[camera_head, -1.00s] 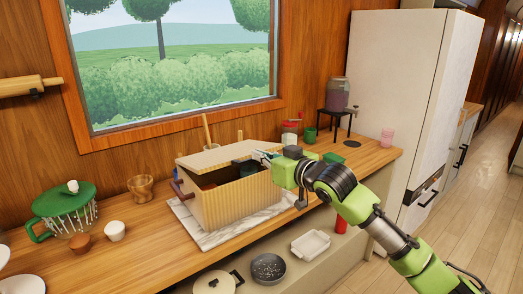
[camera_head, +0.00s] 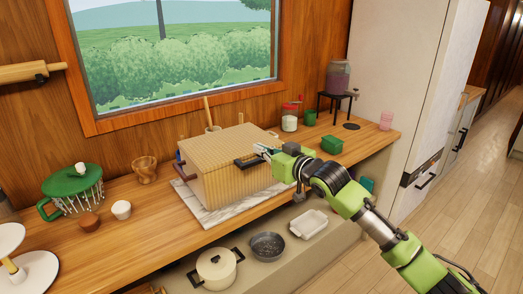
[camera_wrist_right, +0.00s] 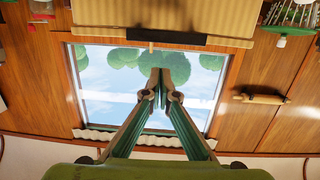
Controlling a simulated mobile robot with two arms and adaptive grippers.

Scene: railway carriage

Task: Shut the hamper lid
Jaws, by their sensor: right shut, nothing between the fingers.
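The ribbed beige hamper (camera_head: 232,186) stands on a white marble slab (camera_head: 206,216) on the counter. Its lid (camera_head: 220,146) lies down over the box, and no open gap shows at the front. A dark handle (camera_head: 248,162) is on the front edge. My right gripper (camera_head: 262,149) is shut and empty at the front right corner of the lid, close to the handle; touching cannot be told. In the right wrist view the shut fingertips (camera_wrist_right: 162,76) point toward the window, apart from the hamper (camera_wrist_right: 200,16) at the top. My left gripper is not in view.
A green colander (camera_head: 70,185), a wooden cup (camera_head: 145,169) and small pots stand left of the hamper. A green box (camera_head: 332,144) and jars are at right. A cream pot (camera_head: 216,267) and dark bowl (camera_head: 267,246) sit on the lower shelf.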

